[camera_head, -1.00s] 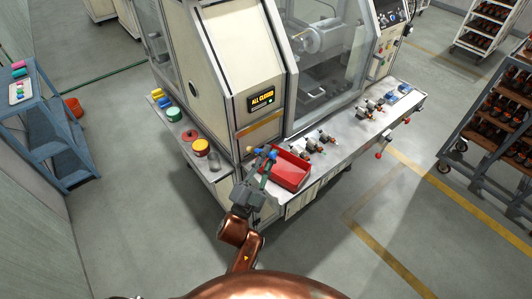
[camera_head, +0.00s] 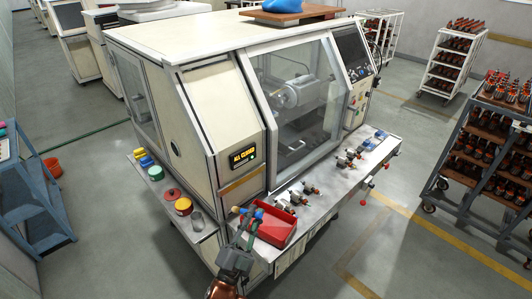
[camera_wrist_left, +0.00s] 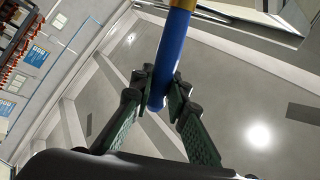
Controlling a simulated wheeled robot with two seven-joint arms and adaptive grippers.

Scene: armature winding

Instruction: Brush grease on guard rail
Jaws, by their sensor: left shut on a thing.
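My left gripper (camera_head: 246,226) is shut on a brush with a blue handle (camera_head: 252,212), held beside the red bin at the machine's front corner. Its tan end (camera_head: 236,210) points left in the head view. In the left wrist view, the blue handle (camera_wrist_left: 171,60) stands between the gripper's fingertips (camera_wrist_left: 162,88), with a gold-tan part at the top edge. A yellow tin (camera_head: 183,206), a glass jar (camera_head: 197,221) and a red lid (camera_head: 172,194) stand on the side ledge. I cannot tell which part is the guard rail. My right gripper is not in view.
The red bin (camera_head: 276,232) sits on the machine's front ledge (camera_head: 322,205), right of my gripper. Several metal parts with brown ends lie along that ledge. The machine's glass door (camera_head: 296,95) stands behind. Racks stand at the right, a blue cart (camera_head: 38,205) at the left.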

